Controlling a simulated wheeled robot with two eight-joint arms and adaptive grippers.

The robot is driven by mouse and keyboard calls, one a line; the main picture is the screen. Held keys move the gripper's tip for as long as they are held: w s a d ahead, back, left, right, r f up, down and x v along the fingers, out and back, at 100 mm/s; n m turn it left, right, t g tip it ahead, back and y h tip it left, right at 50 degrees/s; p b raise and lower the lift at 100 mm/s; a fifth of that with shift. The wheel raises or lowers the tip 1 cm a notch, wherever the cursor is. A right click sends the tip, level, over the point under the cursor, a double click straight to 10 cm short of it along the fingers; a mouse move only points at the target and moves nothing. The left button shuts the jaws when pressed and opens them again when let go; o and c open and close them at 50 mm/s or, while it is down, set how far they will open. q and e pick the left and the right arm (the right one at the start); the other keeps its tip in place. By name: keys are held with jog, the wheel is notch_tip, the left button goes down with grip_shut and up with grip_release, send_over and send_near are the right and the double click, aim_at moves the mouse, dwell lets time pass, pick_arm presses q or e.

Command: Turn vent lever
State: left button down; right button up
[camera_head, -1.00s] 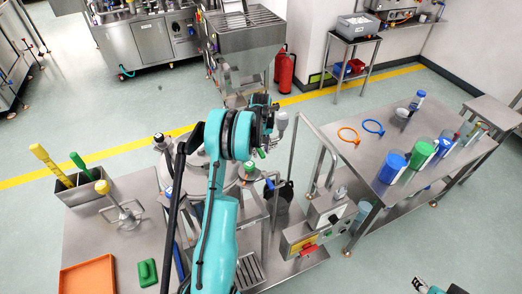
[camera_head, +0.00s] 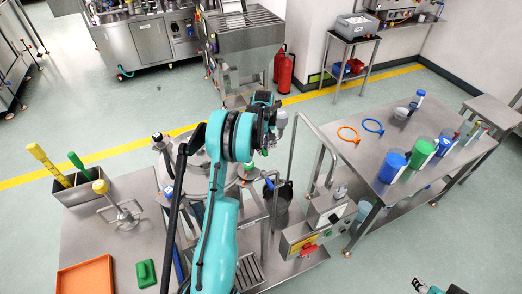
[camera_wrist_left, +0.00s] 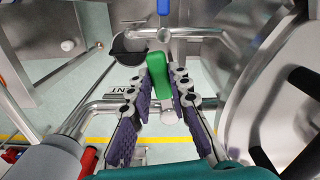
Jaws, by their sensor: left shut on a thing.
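The vent lever has a green handle (camera_wrist_left: 158,76) on metal pipework, beside a plate whose visible letters read "NT". In the left wrist view, my left gripper (camera_wrist_left: 165,88) has its purple-padded fingers on either side of the green handle and is shut on it. In the head view, my left gripper (camera_head: 268,132) is over the steel vessel, and my own arm hides much of the vessel and the lever. A small part of my right gripper (camera_head: 428,287) shows at the bottom right edge, far from the lever; its fingers are too cut off to read.
Steel pipes and a tall metal frame (camera_head: 293,150) stand close to my left gripper. A control box (camera_head: 325,212) with a red lever is to the right. A bench (camera_head: 395,200) with several coloured-lid containers stands further right. An orange tray (camera_head: 85,277) lies at the lower left.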

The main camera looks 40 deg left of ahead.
pick_arm(q)
jog(key=shift+w+a+n+b, duration=0.1)
jog(key=shift+w+n+b, duration=0.25)
jog(key=shift+w+n, duration=0.75)
jog(key=shift+w+a+n+b, duration=0.1)
jog(key=shift+w+n+b, duration=0.35)
jog(key=shift+n, duration=1.25)
jog(key=shift+w+n+b, duration=0.3)
jog(key=shift+w+n, duration=0.5)
jog(key=shift+n, duration=0.6)
jog(key=c, duration=1.4)
grip_release()
notch_tip(320, 180, up, 12)
